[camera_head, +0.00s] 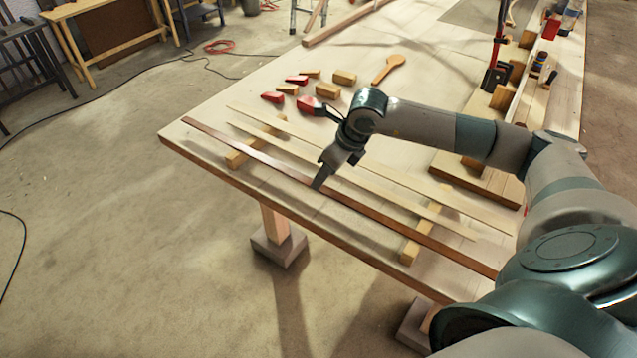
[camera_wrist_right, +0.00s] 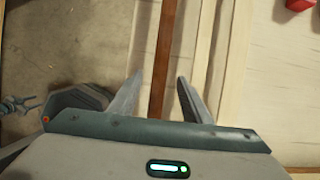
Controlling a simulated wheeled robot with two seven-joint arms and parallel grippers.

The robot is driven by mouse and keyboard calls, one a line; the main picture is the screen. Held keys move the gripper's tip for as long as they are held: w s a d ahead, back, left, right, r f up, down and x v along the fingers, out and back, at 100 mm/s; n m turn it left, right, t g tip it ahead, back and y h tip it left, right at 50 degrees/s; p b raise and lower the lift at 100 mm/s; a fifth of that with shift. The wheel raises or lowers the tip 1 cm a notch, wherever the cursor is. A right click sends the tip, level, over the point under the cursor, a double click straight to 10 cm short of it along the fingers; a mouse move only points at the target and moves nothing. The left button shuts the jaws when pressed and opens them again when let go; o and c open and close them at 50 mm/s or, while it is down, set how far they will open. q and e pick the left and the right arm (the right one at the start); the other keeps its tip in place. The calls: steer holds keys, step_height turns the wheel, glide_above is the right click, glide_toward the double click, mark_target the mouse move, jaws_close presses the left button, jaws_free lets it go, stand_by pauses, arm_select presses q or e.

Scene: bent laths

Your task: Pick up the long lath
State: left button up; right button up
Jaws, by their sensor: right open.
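The long lath (camera_head: 250,153) is a dark brown strip lying near the table's front edge, across two wooden blocks, and looks the longest of the laths. My right gripper (camera_head: 318,184) points down at about the middle of this lath. In the right wrist view, the dark lath (camera_wrist_right: 163,50) runs between the two open fingers (camera_wrist_right: 161,77), with space visible on both sides. The fingers hold nothing. The part of the lath nearest the palm is hidden by the gripper body.
Pale laths (camera_head: 430,212) lie alongside, just behind the dark one. The supporting blocks (camera_head: 242,154) lie crosswise beneath. The table's front edge (camera_head: 230,168) is close.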

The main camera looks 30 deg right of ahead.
mark_target(323, 188)
steer(key=shift+p+x, duration=0.65)
steer(key=shift+x, duration=1)
steer(key=shift+d, duration=0.1)
steer(key=shift+s, duration=0.1)
steer(key=shift+r, duration=0.1)
jaws_close()
